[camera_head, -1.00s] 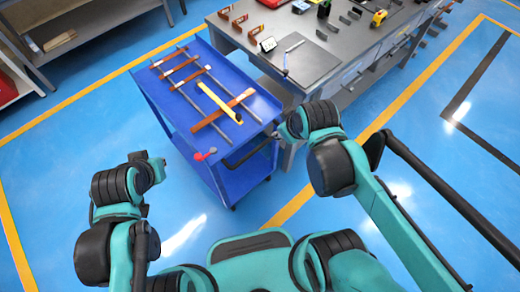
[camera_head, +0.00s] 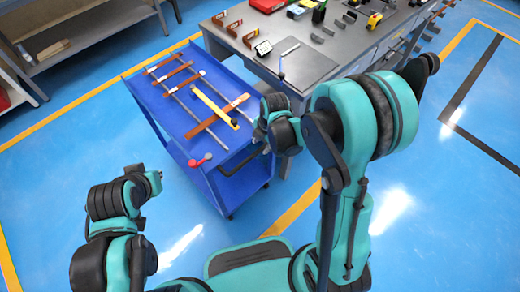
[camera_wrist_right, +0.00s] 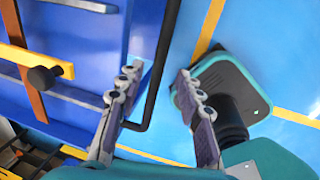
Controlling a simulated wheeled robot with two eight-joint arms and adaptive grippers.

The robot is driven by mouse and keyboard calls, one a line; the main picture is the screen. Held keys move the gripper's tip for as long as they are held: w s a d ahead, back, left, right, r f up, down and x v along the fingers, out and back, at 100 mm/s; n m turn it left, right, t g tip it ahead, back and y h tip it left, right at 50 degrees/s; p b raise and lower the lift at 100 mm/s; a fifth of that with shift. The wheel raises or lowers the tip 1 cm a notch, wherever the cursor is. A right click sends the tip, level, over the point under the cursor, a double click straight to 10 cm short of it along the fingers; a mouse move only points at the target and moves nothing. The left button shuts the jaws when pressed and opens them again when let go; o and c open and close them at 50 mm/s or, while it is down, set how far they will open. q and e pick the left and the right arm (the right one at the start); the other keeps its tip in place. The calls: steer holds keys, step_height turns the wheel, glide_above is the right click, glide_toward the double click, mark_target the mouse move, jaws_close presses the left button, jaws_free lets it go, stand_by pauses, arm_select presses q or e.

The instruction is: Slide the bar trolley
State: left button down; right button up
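The blue bar trolley (camera_head: 250,181) stands at centre left, its top tray holding long bars, brown strips and a yellow-handled tool. Its black handle (camera_wrist_right: 157,75) runs along the near right end. My right gripper (camera_head: 260,131) is at that end of the trolley. In the right wrist view its fingers (camera_wrist_right: 158,78) are open, with the handle between them and a gap on the right finger's side. I cannot tell whether the left finger touches it. My left gripper (camera_head: 156,180) is left of the trolley, apart from it; its fingers are too small to read.
A grey workbench (camera_head: 345,62) with tools and blocks stands close behind the trolley on the right. A metal shelf (camera_head: 100,22) is at the back left. The blue floor left and in front of the trolley is clear. A red-ended tool (camera_head: 201,160) overhangs the trolley's near edge.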

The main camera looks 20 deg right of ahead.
mark_target(260, 150)
steer(key=f, duration=0.2)
steer(key=w+f+b, duration=0.1)
steer(key=f, duration=0.1)
steer(key=shift+a+f, duration=0.2)
steer(key=shift+f, duration=0.05)
jaws_close()
steer(key=shift+s, duration=0.1)
